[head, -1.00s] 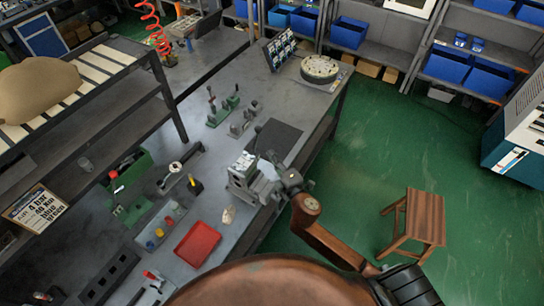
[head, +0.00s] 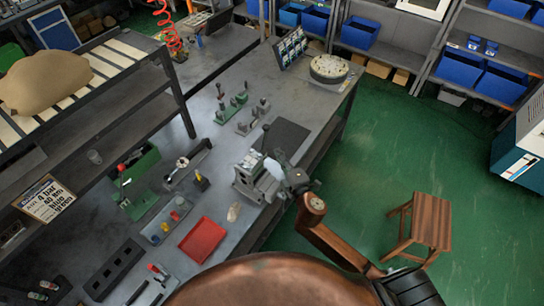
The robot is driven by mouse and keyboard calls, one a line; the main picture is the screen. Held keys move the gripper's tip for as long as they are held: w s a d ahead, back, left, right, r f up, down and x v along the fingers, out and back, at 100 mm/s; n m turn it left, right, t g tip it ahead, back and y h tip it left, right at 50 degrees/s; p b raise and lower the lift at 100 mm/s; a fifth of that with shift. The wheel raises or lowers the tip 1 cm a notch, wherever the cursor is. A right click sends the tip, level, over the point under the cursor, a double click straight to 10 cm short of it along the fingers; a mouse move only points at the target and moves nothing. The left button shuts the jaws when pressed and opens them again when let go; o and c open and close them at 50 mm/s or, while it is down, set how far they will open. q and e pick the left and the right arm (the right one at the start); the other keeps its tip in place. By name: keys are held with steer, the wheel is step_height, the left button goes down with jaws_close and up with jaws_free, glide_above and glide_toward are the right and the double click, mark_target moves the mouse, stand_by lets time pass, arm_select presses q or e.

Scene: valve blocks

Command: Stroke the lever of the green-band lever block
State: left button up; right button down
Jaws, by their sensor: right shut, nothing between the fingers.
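A coloured band cannot be made out on any of these levers, so I cannot tell which is the green-band block. My right gripper (head: 274,172) is shut and empty, beside a grey vise-like block (head: 247,175) near the bench's right edge. It looks close to that block; whether it touches is unclear. My left gripper is not in view.
A dark mat (head: 290,138) and a round disc (head: 329,69) are farther back. A wooden stool (head: 425,222) stands on the floor.

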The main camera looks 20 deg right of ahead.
steer(key=shift+f, duration=0.1)
stand_by(0.8)
steer(key=s+d+f+m+g+h+b, duration=0.15)
steer(key=d+f, duration=0.25)
steer(key=f, duration=1)
steer(key=s+d+f+m+g+b, duration=0.1)
steer(key=s+d+f+m+g, duration=0.2)
steer(key=f, duration=1)
steer(key=s+d+f+m+g+b, duration=0.1)
steer(key=s+d+f, duration=0.1)
steer(key=s+f, duration=0.35)
steer(key=s+d+f+m+g+b, duration=0.1)
steer(key=s+f+g, duration=0.1)
steer(key=f, duration=0.7)
steer(key=s+d+f+m+g, duration=0.1)
steer(key=s+d+f+m, duration=0.15)
steer(key=f, duration=0.45)
steer(key=s+d+f+m+g+b, duration=0.1)
steer(key=s+f+m+g+b, duration=0.2)
steer(key=s+f, duration=1.45)
steer(key=s+a+f+m+g, duration=0.1)
steer(key=s+f, duration=0.3)
steer(key=s, duration=0.7)
steer(key=s+a+f+m+g+b, duration=0.1)
steer(key=s+f+m+g, duration=0.1)
steer(key=s, duration=0.9)
steer(key=shift+s+f+m+g, duration=0.3)
steer(key=shift+f+g, duration=0.35)
steer(key=shift+f, duration=0.2)
